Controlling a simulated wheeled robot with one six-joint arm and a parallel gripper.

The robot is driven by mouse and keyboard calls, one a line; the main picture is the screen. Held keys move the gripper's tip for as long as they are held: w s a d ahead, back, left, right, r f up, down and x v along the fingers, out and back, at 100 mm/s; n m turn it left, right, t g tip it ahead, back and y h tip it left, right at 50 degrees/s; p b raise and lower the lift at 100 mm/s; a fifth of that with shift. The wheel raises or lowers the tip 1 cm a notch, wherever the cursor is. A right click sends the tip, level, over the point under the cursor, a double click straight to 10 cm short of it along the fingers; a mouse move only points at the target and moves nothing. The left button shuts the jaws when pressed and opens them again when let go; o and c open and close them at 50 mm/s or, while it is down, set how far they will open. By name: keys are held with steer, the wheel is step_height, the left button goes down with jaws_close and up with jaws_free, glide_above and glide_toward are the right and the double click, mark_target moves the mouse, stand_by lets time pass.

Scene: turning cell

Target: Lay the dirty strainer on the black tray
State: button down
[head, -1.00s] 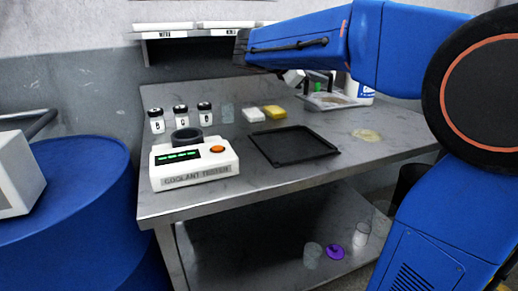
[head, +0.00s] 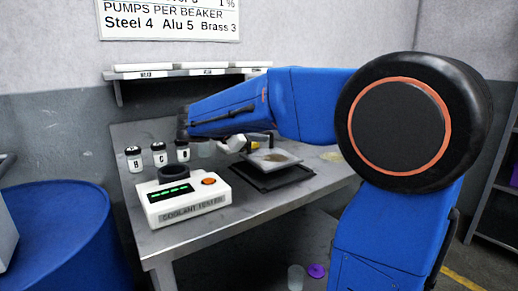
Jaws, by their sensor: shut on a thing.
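The dirty strainer (head: 276,159) is a flat, pale-framed piece with a brownish patch on its mesh. It is over the far part of the black tray (head: 262,186), which lies on the metal bench. A dark strip of tray shows below the strainer; I cannot tell whether they touch. My gripper (head: 250,147) is at the strainer's left far edge, shut on it. Its fingertips are small and partly hidden by my arm.
The coolant tester (head: 183,198) stands left of the tray, with several black-capped jars (head: 159,155) behind it. A yellowish puddle (head: 333,157) lies on the bench to the right. A shelf (head: 180,72) hangs above. A blue drum (head: 55,240) stands at left.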

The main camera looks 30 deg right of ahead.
mark_target(259, 152)
steer(key=shift+f, duration=1.9)
steer(key=c, duration=1.8)
jaws_free()
steer(key=v, duration=1.2)
steer(key=shift+s, duration=0.1)
